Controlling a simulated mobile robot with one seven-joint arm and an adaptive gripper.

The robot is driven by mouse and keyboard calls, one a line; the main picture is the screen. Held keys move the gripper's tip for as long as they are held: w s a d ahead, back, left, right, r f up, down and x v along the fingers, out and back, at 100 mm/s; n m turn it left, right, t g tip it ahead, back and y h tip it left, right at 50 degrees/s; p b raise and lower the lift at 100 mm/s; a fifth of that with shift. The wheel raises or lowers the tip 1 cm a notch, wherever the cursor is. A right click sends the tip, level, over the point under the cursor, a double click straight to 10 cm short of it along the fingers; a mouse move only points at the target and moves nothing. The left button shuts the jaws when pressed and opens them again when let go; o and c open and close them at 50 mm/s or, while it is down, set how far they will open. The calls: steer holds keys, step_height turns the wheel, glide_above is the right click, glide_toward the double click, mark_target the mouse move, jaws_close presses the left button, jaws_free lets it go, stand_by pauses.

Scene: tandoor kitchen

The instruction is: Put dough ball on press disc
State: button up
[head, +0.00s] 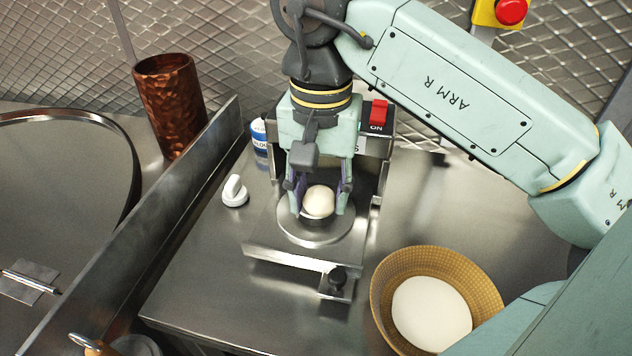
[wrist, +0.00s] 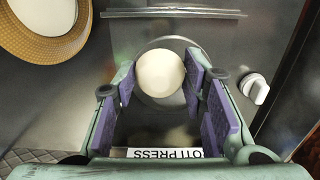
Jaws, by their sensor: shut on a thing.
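The dough ball (head: 319,201) is white and round. My gripper (head: 320,205) points down over the press and is shut on the ball, with a finger on either side of it. In the wrist view the dough ball (wrist: 160,73) shows between the purple finger pads, toward their tips. The press disc (head: 290,232) is a round steel plate on the press base, directly under the ball. The disc's rim also shows behind the ball in the wrist view (wrist: 186,44). I cannot tell whether the ball touches the disc.
A woven basket (head: 381,294) with something white in it stands right of the press. A white knob (head: 234,191) lies to the left. A steel divider (head: 150,235) and a copper tumbler (head: 170,105) stand further left. A red ON switch (head: 379,113) is behind.

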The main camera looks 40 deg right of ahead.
mark_target(316, 185)
steer(key=w, duration=0.1)
steer(key=w+d, duration=0.1)
steer(key=w, duration=0.1)
steer(key=w+d, duration=0.1)
steer(key=shift+w+d+f+p, duration=0.15)
steer(key=shift+w+d+p, duration=0.1)
steer(key=shift+p, duration=0.05)
steer(key=shift+w+d+f+b, duration=0.15)
steer(key=shift+f+b, duration=0.45)
steer(key=shift+f, duration=0.35)
steer(key=shift+w+f+b, duration=0.1)
steer(key=shift+f+b, duration=0.45)
steer(key=shift+f, duration=0.35)
steer(key=shift+f, duration=0.1)
steer(key=shift+f, duration=0.2)
steer(key=o, duration=0.7)
steer(key=shift+r, duration=0.1)
step_height(316, 185, up, 12)
steer(key=p, duration=0.2)
steer(key=shift+r+p, duration=0.2)
steer(key=shift+p, duration=0.1)
steer(key=shift+s, duration=0.1)
